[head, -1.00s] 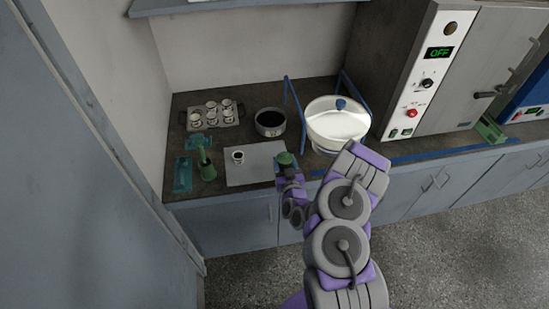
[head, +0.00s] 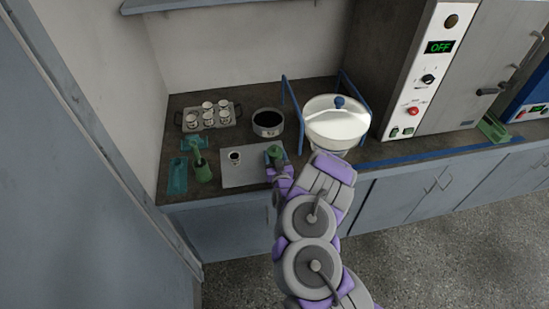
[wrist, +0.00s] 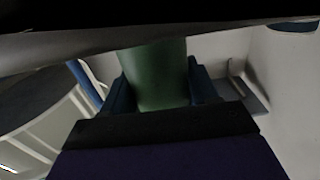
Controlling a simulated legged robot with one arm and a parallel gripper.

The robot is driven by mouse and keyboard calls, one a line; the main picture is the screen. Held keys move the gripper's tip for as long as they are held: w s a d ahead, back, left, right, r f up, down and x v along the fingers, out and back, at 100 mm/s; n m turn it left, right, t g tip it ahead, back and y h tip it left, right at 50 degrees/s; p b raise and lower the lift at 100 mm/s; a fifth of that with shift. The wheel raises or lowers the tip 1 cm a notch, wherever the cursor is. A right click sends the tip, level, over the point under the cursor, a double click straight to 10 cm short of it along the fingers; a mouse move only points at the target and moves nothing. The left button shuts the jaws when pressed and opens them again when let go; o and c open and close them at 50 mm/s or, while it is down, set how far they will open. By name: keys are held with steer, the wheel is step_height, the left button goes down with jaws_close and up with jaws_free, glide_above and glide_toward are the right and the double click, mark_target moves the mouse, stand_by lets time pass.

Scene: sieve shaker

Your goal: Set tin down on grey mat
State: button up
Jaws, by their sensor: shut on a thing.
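My gripper (head: 279,166) is at the right end of the grey mat (head: 235,176), shut on a green cylinder. The green cylinder (head: 275,152) stands roughly upright over the mat's right part; I cannot tell whether its base touches the mat.
A tray (head: 233,122) of several similar small tins stands at the back left. A dark-filled pan (head: 267,123) is behind the mat. A white-lidded round vessel (head: 338,125) with blue posts stands close on the right. A green tool (head: 203,172) and a teal tray (head: 178,177) lie left.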

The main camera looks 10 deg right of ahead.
steer(key=shift+a, duration=0.2)
steer(key=o, duration=1.2)
steer(key=shift+a, duration=0.1)
steer(key=shift+c, duration=0.2)
steer(key=shift+s, duration=0.1)
steer(key=shift+s+d, duration=0.2)
steer(key=shift+s, duration=0.05)
steer(key=s+p, duration=0.4)
steer(key=s, duration=0.7)
steer(key=shift+s+a+p, duration=0.15)
steer(key=shift+s+p, duration=0.05)
steer(key=shift+p, duration=0.2)
